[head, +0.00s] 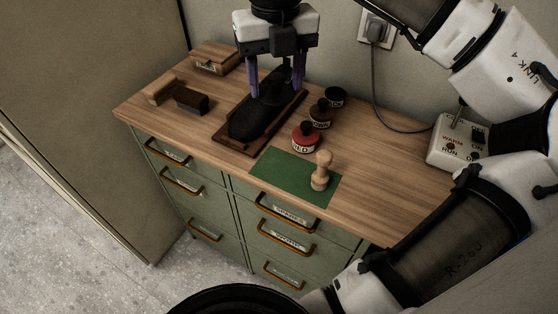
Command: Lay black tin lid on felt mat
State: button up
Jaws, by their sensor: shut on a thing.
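My gripper (274,92) points down over the black shoe (252,122), its two purple fingers apart and shut on a dark thing. This looks like the black tin lid (276,88), but its outline merges with the black shoe behind it. The green felt mat (268,172) lies flat near the front edge of the bench top, below and to the right of my gripper. A wooden, knob-topped tool (321,171) stands upright on the mat's right part. A black tin (335,96) stands at the back, right of my gripper; its top looks dark.
The shoe rests on a wooden tray (229,145). Brushes (191,100) and a wooden box (214,57) are at left. A switch box (457,146) stands right. The mat's left part is bare.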

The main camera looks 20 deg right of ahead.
jog(key=p, duration=0.3)
send_over(277, 166)
notch_tip(277, 166, down, 18)
jog(key=shift+r, duration=0.25)
jog(key=shift+f, duration=0.45)
jog(key=shift+f+b, duration=0.2)
jog(key=shift+b, duration=0.35)
jog(key=o, duration=1)
jog(key=shift+c, duration=0.2)
jog(key=shift+r, duration=0.1)
jog(key=shift+r+p, duration=0.2)
jog(key=shift+p, duration=0.25)
notch_tip(277, 166, up, 12)
jog(key=b, duration=0.2)
jog(key=shift+s+f, duration=0.1)
jog(key=shift+f, duration=0.05)
